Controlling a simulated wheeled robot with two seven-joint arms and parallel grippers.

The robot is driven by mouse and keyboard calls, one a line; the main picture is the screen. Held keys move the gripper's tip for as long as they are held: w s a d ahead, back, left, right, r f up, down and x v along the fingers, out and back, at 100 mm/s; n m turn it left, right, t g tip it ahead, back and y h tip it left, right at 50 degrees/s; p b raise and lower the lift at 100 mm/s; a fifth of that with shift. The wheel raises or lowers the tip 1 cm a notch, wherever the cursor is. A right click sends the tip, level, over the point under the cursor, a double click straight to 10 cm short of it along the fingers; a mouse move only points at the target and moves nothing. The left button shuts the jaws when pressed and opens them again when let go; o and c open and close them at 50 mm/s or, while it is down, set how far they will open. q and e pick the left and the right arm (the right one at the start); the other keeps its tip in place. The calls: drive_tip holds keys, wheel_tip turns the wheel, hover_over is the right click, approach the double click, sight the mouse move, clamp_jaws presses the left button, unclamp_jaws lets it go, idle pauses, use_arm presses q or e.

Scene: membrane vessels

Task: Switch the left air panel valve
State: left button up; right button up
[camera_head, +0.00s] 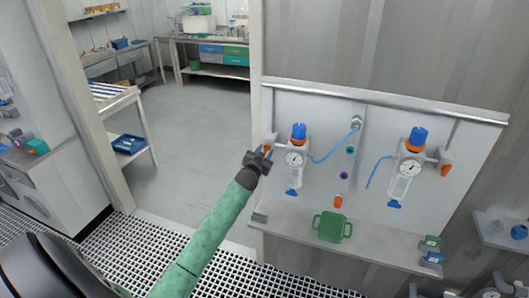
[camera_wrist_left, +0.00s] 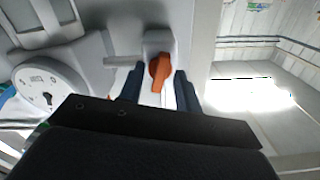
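The left air panel valve has an orange handle (camera_head: 267,149) at the left edge of the white panel, beside the left blue-capped regulator (camera_head: 297,145). My left gripper (camera_head: 262,157) is right at this handle and partly covers it. In the left wrist view the orange handle (camera_wrist_left: 160,72) stands between two dark fingers, which are apart with a gap on each side of it. The round gauge (camera_wrist_left: 45,90) is to its left in that view. My right gripper is not in view.
A second regulator (camera_head: 406,170) with an orange valve (camera_head: 445,165) is on the panel's right side. A green two-handled container (camera_head: 331,226) sits on the ledge below. A wall post edge (camera_head: 257,90) stands just left of the panel. The floor beyond the doorway is clear.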

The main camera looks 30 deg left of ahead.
use_arm(q)
drive_tip(key=c, duration=0.6)
drive_tip(key=shift+n+b, duration=0.45)
drive_tip(key=shift+n, duration=0.25)
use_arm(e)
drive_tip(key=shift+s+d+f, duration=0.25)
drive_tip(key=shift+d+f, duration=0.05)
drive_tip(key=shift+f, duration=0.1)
use_arm(q)
drive_tip(key=o, duration=0.6)
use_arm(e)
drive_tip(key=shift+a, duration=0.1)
